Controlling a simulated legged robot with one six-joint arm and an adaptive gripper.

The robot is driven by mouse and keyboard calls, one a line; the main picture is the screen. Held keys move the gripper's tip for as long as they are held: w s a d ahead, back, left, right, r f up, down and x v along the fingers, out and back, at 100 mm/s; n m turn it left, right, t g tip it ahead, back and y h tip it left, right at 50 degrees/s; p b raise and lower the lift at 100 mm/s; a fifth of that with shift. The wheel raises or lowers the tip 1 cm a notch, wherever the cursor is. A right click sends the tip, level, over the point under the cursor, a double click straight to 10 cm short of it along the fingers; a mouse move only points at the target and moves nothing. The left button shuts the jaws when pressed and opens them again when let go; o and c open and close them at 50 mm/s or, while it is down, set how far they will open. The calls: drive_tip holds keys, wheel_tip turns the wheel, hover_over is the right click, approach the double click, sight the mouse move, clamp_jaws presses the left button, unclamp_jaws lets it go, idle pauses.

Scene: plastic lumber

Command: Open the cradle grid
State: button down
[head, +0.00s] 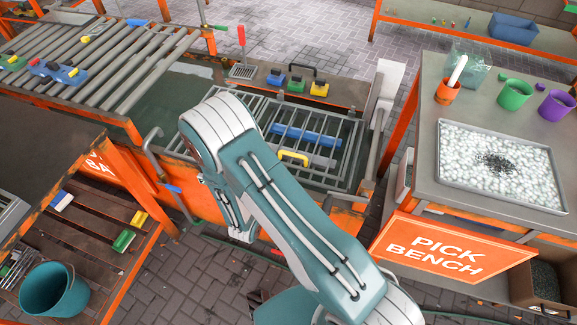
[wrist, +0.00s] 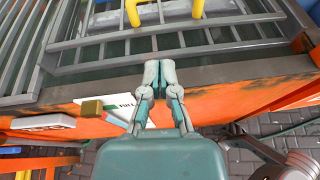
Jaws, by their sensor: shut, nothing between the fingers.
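The cradle grid (head: 345,150) is a grey barred frame lying across the orange-sided tank, and its near bars fill the upper part of the wrist view (wrist: 220,35). A yellow handle (head: 292,155) stands on its near side; it also shows at the top of the wrist view (wrist: 131,14). A blue bar (head: 312,138) and a grey block show beneath the bars. My gripper (wrist: 159,72) is shut and empty, with its tips over the tank's near edge, short of the handle. In the head view my arm hides part of the grid and most of the gripper.
The orange tank wall (wrist: 245,83) runs along the near side. Blue, green and yellow blocks stand on the ledge (head: 340,93) behind the grid. A pick bench (head: 430,195) with a pellet tray is at right; a roller conveyor (head: 130,65) is at left.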

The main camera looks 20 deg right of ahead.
drive_tip(key=shift+n+y, duration=0.4)
drive_tip(key=shift+n, duration=0.3)
drive_tip(key=x, duration=0.3)
drive_tip(key=f+x, duration=0.1)
drive_tip(key=x, duration=0.3)
drive_tip(key=a+f+x, duration=0.1)
drive_tip(key=x, duration=0.2)
drive_tip(key=shift+f, duration=0.15)
